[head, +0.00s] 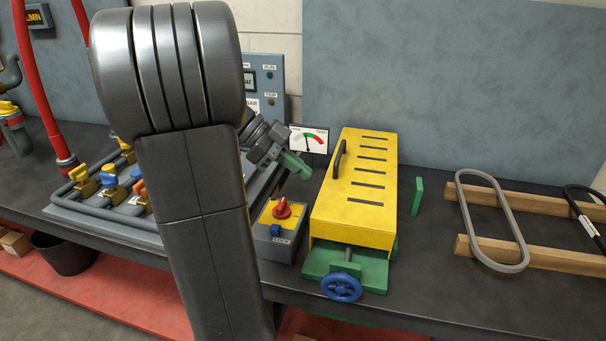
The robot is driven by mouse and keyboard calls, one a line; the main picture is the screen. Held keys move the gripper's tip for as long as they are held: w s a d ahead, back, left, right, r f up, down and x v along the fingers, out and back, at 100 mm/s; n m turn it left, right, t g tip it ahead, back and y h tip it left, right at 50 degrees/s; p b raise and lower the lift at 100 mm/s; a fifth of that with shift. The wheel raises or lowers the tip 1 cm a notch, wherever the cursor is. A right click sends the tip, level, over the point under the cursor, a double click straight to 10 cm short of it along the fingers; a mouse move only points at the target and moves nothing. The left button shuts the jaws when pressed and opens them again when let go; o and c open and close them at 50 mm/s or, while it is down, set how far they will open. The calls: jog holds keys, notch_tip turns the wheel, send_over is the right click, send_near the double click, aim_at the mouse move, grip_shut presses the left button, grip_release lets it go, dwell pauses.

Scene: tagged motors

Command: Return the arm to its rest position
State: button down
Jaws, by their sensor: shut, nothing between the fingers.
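My gripper (296,164) shows past my large grey arm link in the head view, just left of the yellow slotted cover. Its green fingers are shut and hold nothing. It hangs above the bench, up and behind the grey box with the red knob. My arm's upper links fill the left middle of the view and hide part of the bench and the control panel.
A yellow cover (353,202) with a handle stands on a green base with a blue handwheel (341,287). A grey box (279,229) with a red knob is beside it. Valves (110,182) sit at left. Belts (491,221) lie on wooden rails (538,257) at right.

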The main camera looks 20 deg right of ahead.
jog(key=w+a, duration=0.1)
jog(key=w+a+f, duration=0.1)
jog(key=a, duration=0.1)
jog(key=w+a+f, duration=0.1)
jog(key=w+a, duration=0.1)
jog(key=shift+a+f, duration=0.15)
jog(key=shift+f, duration=0.05)
